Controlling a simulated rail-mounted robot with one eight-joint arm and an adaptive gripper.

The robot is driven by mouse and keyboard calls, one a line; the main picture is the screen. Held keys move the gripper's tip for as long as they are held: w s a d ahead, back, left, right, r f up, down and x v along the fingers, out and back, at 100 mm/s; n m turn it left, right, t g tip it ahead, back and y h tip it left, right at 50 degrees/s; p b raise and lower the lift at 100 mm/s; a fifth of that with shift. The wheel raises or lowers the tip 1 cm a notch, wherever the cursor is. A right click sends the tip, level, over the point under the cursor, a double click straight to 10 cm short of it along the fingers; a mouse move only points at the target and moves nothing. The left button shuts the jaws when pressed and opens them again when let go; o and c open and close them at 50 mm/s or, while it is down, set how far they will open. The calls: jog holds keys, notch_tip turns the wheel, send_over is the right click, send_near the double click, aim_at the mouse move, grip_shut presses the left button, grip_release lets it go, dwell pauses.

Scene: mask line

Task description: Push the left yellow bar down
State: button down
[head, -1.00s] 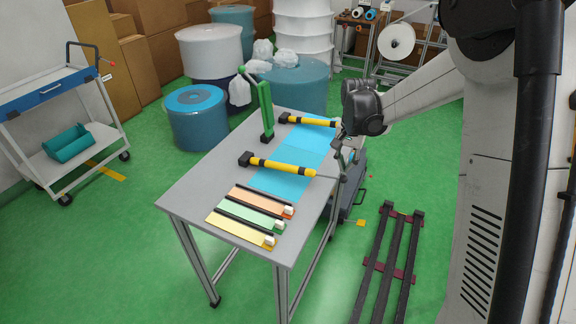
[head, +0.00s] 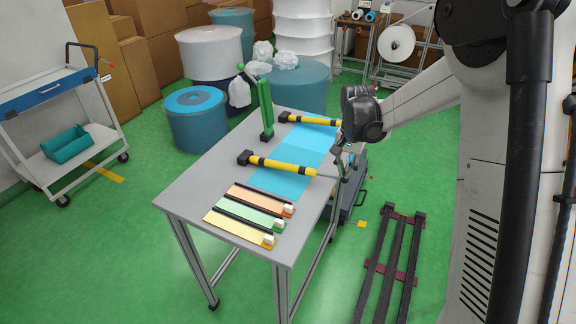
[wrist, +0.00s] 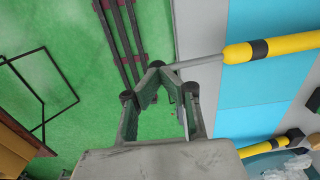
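Two yellow bars with black bands lie across the table in the head view. The nearer, further-left bar (head: 280,166) ends in a thin grey rod at its right; it also shows in the wrist view (wrist: 275,47). The farther bar (head: 312,120) shows lower right in the wrist view (wrist: 258,148). My gripper (wrist: 156,66) has its fingertips together beside the nearer bar's rod end. I cannot tell whether they touch the rod. In the head view my gripper (head: 341,178) is small, partly hidden, at the table's right edge.
Blue sheets (head: 290,160) lie under the bars on the grey table (head: 190,188). Orange, green and yellow strips (head: 248,213) lie at the front. A green upright post (head: 267,105) stands at the back left. A dark rack (head: 390,260) lies on the floor at right.

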jog(key=shift+f+b, duration=0.8)
jog(key=shift+f, duration=0.3)
jog(key=shift+r+p, duration=1.9)
jog(key=shift+r, duration=2.15)
jog(key=shift+s+r, duration=0.1)
jog(key=s+r+n+t+b, duration=0.1)
jog(key=s+r+t, duration=0.1)
jog(key=s+r, duration=0.6)
jog(key=s+r+n+t+b, duration=0.1)
jog(key=s+n+t, duration=0.3)
jog(key=s, duration=1.8)
jog(key=shift+r+n+t+b, duration=0.2)
jog(key=shift+n+t+b, duration=0.1)
jog(key=shift+t+b, duration=0.35)
